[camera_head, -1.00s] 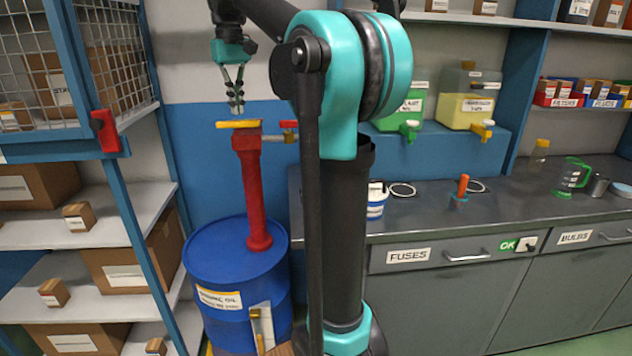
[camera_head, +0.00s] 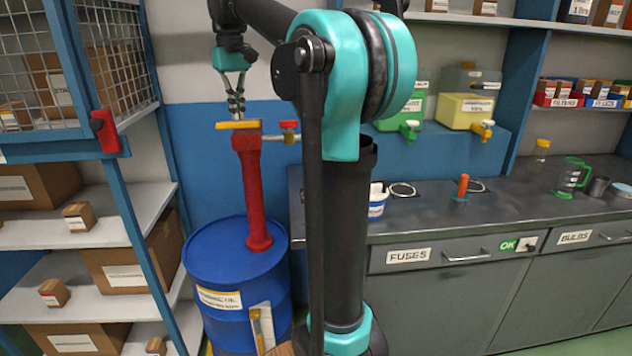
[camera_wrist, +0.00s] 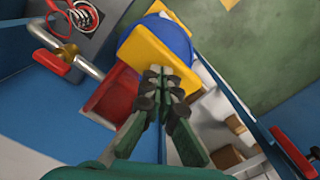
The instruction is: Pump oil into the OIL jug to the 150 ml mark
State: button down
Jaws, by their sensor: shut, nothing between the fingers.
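My gripper (camera_head: 237,112) is shut and empty, pointing down just above the yellow plate (camera_head: 238,125) on top of the red pump (camera_head: 250,190). In the wrist view, the closed fingertips (camera_wrist: 158,72) overlap the yellow plate (camera_wrist: 150,45); I cannot tell whether they touch it. The pump stands on a blue oil drum (camera_head: 225,270). A pipe with a red valve lever (camera_head: 289,125) leaves the pump's right side. A clear jug with a green handle (camera_head: 570,176) stands on the counter at right; no OIL label is readable on it. The pipe's end is hidden behind my arm.
A grey counter (camera_head: 480,215) runs to the right, with a white-and-blue tub (camera_head: 377,203) and an orange-handled item (camera_head: 462,187) on it. Green (camera_head: 405,108) and yellow (camera_head: 465,110) tapped tanks stand behind. Shelves with boxes and a wire cage (camera_head: 40,60) stand close at left.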

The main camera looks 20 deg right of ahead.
notch_tip(320, 180, down, 9)
dwell(1.9)
jog(key=shift+r, duration=5.4)
jog(key=shift+f, duration=0.1)
